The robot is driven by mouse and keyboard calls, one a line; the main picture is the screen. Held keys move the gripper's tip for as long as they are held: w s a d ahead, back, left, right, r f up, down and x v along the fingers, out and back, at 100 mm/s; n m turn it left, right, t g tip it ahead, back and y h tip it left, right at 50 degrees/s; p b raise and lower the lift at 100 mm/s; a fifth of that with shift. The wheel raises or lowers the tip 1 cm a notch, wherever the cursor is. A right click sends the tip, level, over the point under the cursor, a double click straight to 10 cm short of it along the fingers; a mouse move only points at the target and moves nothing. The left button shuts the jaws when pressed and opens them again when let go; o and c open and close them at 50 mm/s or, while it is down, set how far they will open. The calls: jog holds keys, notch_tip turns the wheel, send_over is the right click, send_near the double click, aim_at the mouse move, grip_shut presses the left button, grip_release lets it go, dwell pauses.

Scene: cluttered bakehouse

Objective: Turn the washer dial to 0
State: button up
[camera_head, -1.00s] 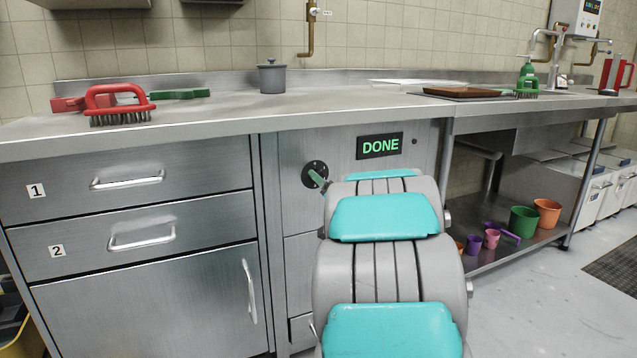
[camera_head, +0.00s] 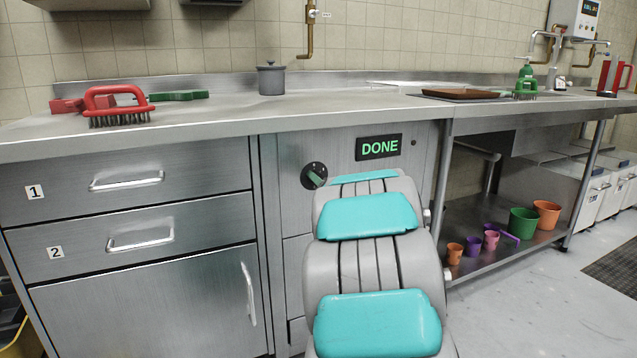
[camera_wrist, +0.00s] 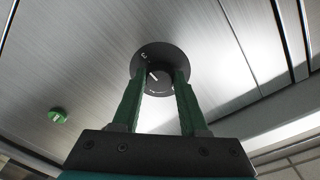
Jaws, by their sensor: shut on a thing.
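The washer dial (camera_head: 319,166) is a round black disc on the steel washer front, left of a display (camera_head: 379,147) that reads DONE in green. In the wrist view the dial (camera_wrist: 149,51) has a white pointer line on its knob and small pale marks near its rim, too small to read surely. My gripper (camera_wrist: 160,82) has its two green fingers on either side of the knob and is shut on it. In the head view my arm hides most of my gripper; only a green bit shows at the dial.
A green round button (camera_wrist: 58,116) shows on the panel in the wrist view. Left of the washer are drawers marked 1 (camera_head: 36,191) and 2 (camera_head: 56,251). A red brush (camera_head: 120,107) and a grey pot (camera_head: 271,78) stand on the counter. Cups and buckets (camera_head: 523,222) are on the right shelf.

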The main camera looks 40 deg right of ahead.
grip_shut()
jog(key=shift+n, duration=0.3)
jog(key=shift+s+d+m+t+y+b, duration=0.25)
jog(key=shift+m+b, duration=1.05)
jog(key=shift+m, duration=4.6)
jog(key=shift+w+m+g+y+b, duration=0.3)
jog(key=shift+m+b, duration=1.05)
jog(key=shift+m, duration=4.55)
jog(key=shift+s+d+m+t+y+b, duration=0.3)
jog(key=shift+m+b, duration=1)
jog(key=shift+m, duration=4.6)
jog(key=shift+w+a+r, duration=0.1)
jog(key=shift+w+a, duration=0.1)
